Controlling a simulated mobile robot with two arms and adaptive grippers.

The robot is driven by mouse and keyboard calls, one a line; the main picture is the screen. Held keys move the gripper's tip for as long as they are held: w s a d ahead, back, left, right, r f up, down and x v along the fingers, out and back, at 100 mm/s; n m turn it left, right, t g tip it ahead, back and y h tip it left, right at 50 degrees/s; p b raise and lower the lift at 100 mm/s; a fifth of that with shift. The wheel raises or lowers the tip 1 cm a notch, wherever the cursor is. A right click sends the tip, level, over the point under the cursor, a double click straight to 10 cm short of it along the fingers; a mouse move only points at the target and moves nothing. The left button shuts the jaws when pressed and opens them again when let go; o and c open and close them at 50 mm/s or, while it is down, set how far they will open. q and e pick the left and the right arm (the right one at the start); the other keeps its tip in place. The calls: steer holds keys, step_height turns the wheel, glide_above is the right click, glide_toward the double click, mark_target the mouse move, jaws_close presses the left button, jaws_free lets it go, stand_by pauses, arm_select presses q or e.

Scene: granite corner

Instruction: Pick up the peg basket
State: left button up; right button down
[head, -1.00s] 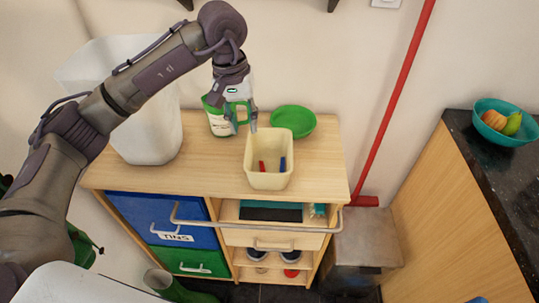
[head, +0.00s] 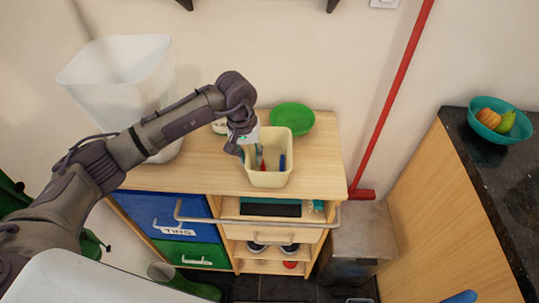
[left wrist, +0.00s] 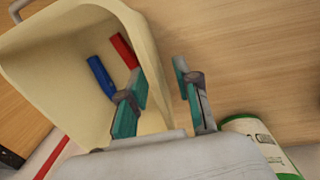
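The peg basket (head: 268,178) is a cream, open-topped box on the wooden cabinet top, with a red peg (head: 263,164) and a blue peg (head: 282,162) inside. My left gripper (head: 250,157) is at the basket's left wall. In the left wrist view the gripper (left wrist: 155,98) is open, its teal-padded fingers apart. One finger is over the inside of the basket (left wrist: 95,38) and the other is outside, with the wall between them. I cannot tell whether either finger touches the wall. My right gripper is not in view.
A green plate (head: 292,118) lies behind the basket. A white and green container (left wrist: 262,148) stands close to the outer finger. A tall white bin (head: 118,75) is at the left. The cabinet top (head: 320,165) is clear right of the basket.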

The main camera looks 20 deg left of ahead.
arm_select(q)
steer(key=shift+f, duration=0.1)
jaws_close()
stand_by(0.4)
